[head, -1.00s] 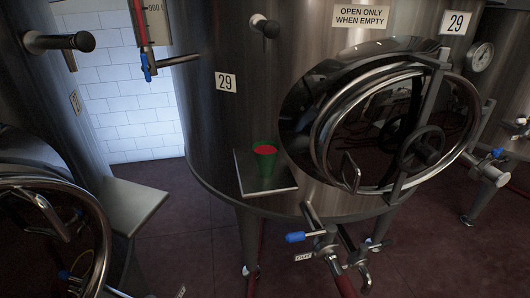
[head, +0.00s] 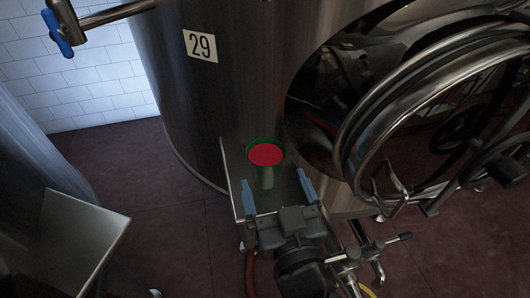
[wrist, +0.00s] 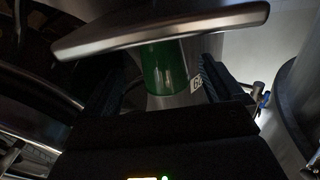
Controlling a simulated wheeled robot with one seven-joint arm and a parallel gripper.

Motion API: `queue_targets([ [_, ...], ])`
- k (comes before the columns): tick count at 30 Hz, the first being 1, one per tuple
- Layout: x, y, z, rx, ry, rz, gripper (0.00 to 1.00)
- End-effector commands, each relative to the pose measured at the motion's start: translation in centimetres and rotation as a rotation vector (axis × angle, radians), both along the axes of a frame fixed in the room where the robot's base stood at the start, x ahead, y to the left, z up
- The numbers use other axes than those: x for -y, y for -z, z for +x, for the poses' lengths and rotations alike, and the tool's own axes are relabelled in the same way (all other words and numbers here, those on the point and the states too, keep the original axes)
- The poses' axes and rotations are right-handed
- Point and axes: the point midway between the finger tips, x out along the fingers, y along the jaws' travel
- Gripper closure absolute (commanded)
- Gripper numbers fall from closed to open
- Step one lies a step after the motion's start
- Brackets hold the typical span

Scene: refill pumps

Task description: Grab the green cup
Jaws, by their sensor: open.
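The green cup (head: 267,176) has a red top surface and stands upright on a small metal shelf (head: 236,179) fixed to the tank. My gripper (head: 277,193), with blue fingertips, is open and just in front of the cup in the head view. In the wrist view, which looks upside down, the green cup (wrist: 164,68) appears between the two dark fingers, apart from both. The shelf edge (wrist: 160,32) crosses the top of that view and hides part of the cup. Nothing is held.
The steel tank (head: 235,85) with a "29" label (head: 200,46) rises right behind the cup. A round hatch rim (head: 365,100) juts out at right. A valve (head: 360,262) is below the shelf. A second shelf (head: 75,240) stands at left.

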Motion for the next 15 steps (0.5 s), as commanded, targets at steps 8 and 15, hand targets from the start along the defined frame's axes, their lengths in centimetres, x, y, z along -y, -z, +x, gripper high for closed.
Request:
queue_targets([
  [8,-0.8,-0.3,2.5,0.001,-0.001,-0.001,0.06],
  [15,-2.0,-0.7,5.6,0.001,-0.001,-0.001,0.06],
])
